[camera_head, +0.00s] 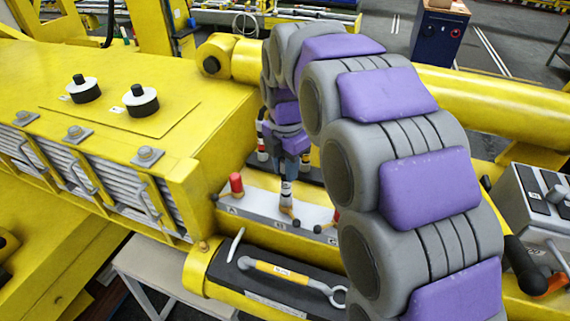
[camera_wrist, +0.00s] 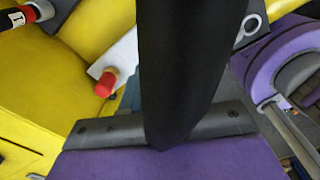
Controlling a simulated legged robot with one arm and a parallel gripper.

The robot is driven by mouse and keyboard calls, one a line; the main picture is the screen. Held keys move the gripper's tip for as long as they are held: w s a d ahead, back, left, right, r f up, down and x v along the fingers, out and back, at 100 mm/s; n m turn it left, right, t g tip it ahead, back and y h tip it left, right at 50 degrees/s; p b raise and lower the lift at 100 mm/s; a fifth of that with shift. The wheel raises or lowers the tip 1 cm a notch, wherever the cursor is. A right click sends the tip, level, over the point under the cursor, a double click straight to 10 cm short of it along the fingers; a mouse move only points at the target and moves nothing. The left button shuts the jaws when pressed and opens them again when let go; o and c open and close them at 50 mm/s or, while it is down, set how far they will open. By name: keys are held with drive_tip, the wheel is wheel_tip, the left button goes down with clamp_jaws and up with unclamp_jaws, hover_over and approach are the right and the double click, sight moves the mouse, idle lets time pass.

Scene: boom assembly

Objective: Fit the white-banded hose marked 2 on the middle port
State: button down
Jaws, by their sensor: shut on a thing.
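My gripper (camera_head: 287,158) is shut on the white-banded hose (camera_head: 286,188) and holds it upright over the pale port plate (camera_head: 258,203). The hose's lower end is at the middle port (camera_head: 289,211); I cannot tell whether it is seated or just above. In the wrist view the black hose (camera_wrist: 180,60) rises from my gripper's purple-and-grey jaw (camera_wrist: 165,125) and hides the middle port. The left port has a red cap (camera_head: 236,183), which also shows in the wrist view (camera_wrist: 106,83). Another red-tipped port (camera_head: 333,218) is partly hidden by my arm.
Other banded hoses (camera_head: 262,140) stand behind my gripper on a dark rack. One marked 1 (camera_wrist: 22,17) shows in the wrist view. A tool with a yellow handle (camera_head: 280,270) lies on a black tray in front. A yellow housing (camera_head: 130,60) is on the left, a control box (camera_head: 540,205) right.

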drive_tip(key=shift+f, duration=0.1)
drive_tip(key=c, duration=0.8)
unclamp_jaws()
drive_tip(key=shift+r+p, duration=2.85)
drive_tip(key=shift+r, duration=5.8)
drive_tip(key=s+d+f+m+g, duration=0.1)
drive_tip(key=s+d+f+m, duration=0.45)
drive_tip(key=s+m, duration=0.45)
drive_tip(key=s+d+f+m, duration=0.4)
drive_tip(key=s+f+m, duration=0.35)
drive_tip(key=s, duration=0.35)
drive_tip(key=s+d+f+m+g, duration=0.1)
drive_tip(key=s+d+f+m, duration=0.4)
drive_tip(key=s+m, duration=0.5)
drive_tip(key=shift+n, duration=0.35)
drive_tip(key=f+b, duration=1.7)
drive_tip(key=s+f+b, duration=0.1)
drive_tip(key=f+b, duration=0.7)
drive_tip(key=f, duration=0.1)
drive_tip(key=shift+a, duration=0.2)
